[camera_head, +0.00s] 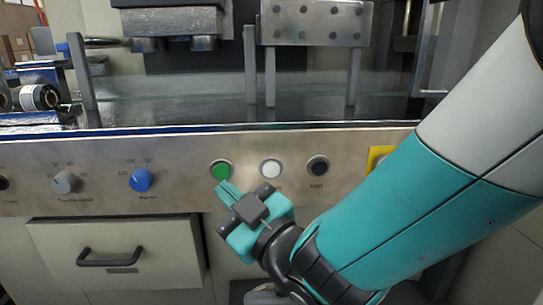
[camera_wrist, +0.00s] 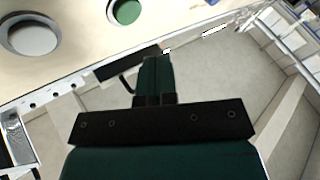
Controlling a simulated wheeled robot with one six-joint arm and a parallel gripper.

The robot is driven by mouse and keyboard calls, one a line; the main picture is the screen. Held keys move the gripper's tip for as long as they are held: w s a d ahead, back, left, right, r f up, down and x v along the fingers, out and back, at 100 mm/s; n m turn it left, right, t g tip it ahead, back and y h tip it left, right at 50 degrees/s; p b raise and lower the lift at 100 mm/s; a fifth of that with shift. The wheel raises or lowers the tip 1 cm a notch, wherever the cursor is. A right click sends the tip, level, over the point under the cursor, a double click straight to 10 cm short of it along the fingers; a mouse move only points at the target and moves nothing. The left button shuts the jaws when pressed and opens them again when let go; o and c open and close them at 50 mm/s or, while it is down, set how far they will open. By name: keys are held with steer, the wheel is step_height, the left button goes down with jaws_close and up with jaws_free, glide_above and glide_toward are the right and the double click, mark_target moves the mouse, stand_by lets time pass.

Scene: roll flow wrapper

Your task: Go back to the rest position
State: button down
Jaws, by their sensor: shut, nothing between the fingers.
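My gripper (camera_head: 226,188) is in front of the control panel (camera_head: 107,150) in the head view, with its fingertips just below the green button (camera_head: 221,170). I cannot tell from this view whether the tips touch the panel. In the wrist view my gripper (camera_wrist: 154,62) has its two fingers together with nothing between them. The green button (camera_wrist: 126,11) is at the top of the wrist view, apart from the fingertips in the picture. My arm comes in from the right of the head view.
Right of the green button are a white button (camera_head: 271,168) and a black button (camera_head: 317,166). A blue knob (camera_head: 141,180) and a grey knob (camera_head: 66,182) are to the left. A drawer (camera_head: 120,252) with a black handle is below. Machine posts stand above the panel.

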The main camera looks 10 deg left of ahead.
steer(key=w+d+f+m+g+h, duration=0.2)
steer(key=d+m+g+h, duration=0.2)
steer(key=d+m+h, duration=0.75)
steer(key=s+d+n+g+p, duration=0.1)
steer(key=s+d+n+g, duration=0.2)
steer(key=s+d+g, duration=0.9)
steer(key=s+d+r+t+p, duration=0.1)
steer(key=s+r+t+p, duration=0.1)
steer(key=r+p, duration=1.7)
steer(key=s+d+r+t+p, duration=0.1)
steer(key=s+d+r+p, duration=0.1)
steer(key=r+p, duration=1.7)
steer(key=shift+s+d+r+t+h, duration=0.25)
steer(key=shift+s+t+h, duration=0.05)
steer(key=shift+t+h, duration=0.15)
